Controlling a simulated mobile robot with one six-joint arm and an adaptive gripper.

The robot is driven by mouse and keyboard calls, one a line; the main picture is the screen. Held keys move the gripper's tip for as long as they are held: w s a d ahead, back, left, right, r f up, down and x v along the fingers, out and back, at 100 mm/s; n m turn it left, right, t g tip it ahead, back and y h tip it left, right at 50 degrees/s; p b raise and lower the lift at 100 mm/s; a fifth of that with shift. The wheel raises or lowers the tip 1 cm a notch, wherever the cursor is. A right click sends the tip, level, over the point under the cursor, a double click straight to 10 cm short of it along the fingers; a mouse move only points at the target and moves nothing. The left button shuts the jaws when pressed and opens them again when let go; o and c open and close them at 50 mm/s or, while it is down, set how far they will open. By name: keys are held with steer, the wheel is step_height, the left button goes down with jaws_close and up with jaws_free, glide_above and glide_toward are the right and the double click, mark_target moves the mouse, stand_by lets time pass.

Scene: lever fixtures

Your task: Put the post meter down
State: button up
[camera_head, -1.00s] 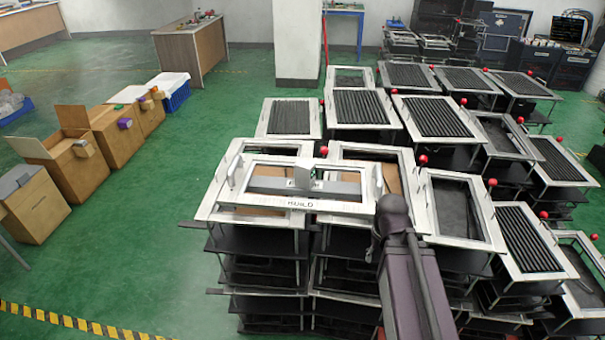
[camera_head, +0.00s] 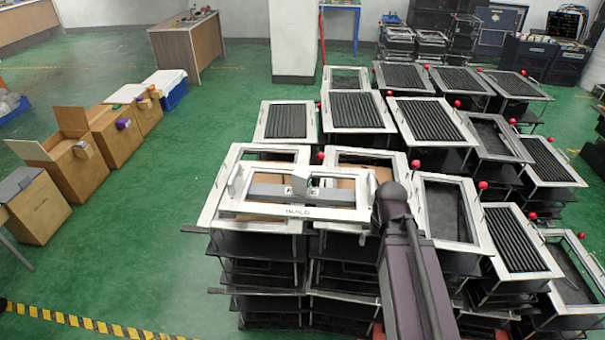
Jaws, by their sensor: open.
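I cannot tell which object is the post meter. A pale metal frame (camera_head: 262,212) with dark lettering on its front edge lies across the top of the nearest stacks, left of my arm. A grey crossbar with an upright block (camera_head: 300,182) spans its opening. My dark purple arm comes up from the bottom edge and ends in a rounded joint beside the frame's right side. My gripper does not show, and nothing can be seen held in it.
Stacked fixtures with red-knobbed levers fill the middle and right; one has a ribbed dark top (camera_head: 433,119). Open cardboard boxes (camera_head: 77,150) line the left. A wooden desk (camera_head: 188,46) and a white pillar (camera_head: 293,40) stand behind.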

steer(key=w+a+r+n+y+p, duration=0.1)
steer(key=w+a+r+n+p, duration=0.15)
steer(key=w+r+p, duration=0.3)
steer(key=n+t+y, duration=0.3)
steer(key=n+y, duration=0.4)
steer(key=n, duration=0.3)
glide_toward(304, 173)
steer(key=shift+s+d+r, duration=0.15)
steer(key=shift+s+r, duration=0.05)
steer(key=shift+r, duration=0.05)
steer(key=shift+b, duration=0.3)
steer(key=b+x, duration=0.5)
steer(key=x, duration=0.2)
steer(key=shift+d, duration=0.1)
steer(key=shift+b+x, duration=0.5)
steer(key=shift+x, duration=0.4)
